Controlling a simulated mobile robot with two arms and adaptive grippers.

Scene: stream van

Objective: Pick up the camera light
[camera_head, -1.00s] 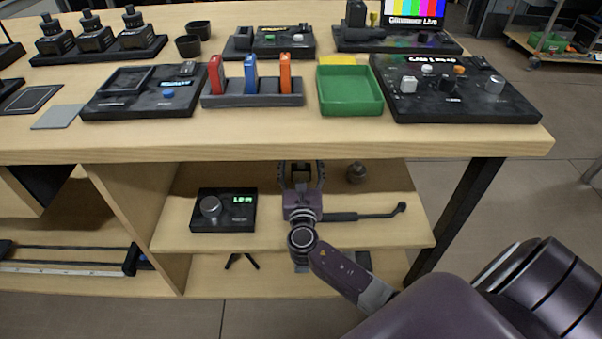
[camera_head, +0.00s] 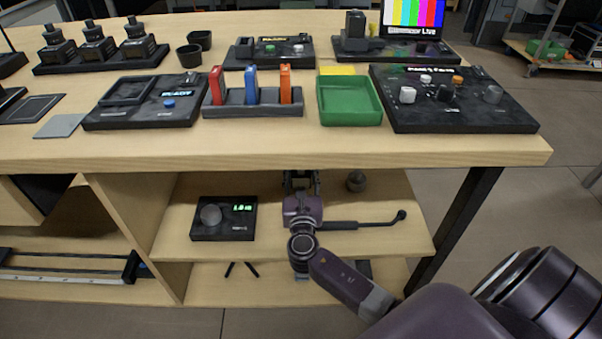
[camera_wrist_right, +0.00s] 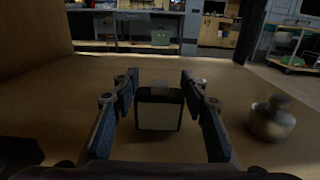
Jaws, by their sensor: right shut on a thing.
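The camera light (camera_wrist_right: 158,108) appears to be the small dark box with a pale front panel on the lower shelf, in the right wrist view. My right gripper (camera_wrist_right: 158,86) has a finger on either side of it and is shut on it. In the head view my right gripper (camera_head: 301,181) reaches into the shelf below the tabletop, and its own wrist and the table edge hide the light. The light still appears to be at shelf level. My left gripper is in neither current view.
A round metallic weight-like object (camera_wrist_right: 271,119) stands right of the gripper. A black rod (camera_head: 362,223) lies on the shelf to the right, and a black box with a green display (camera_head: 223,218) to the left. The tabletop edge (camera_head: 350,158) overhangs the gripper.

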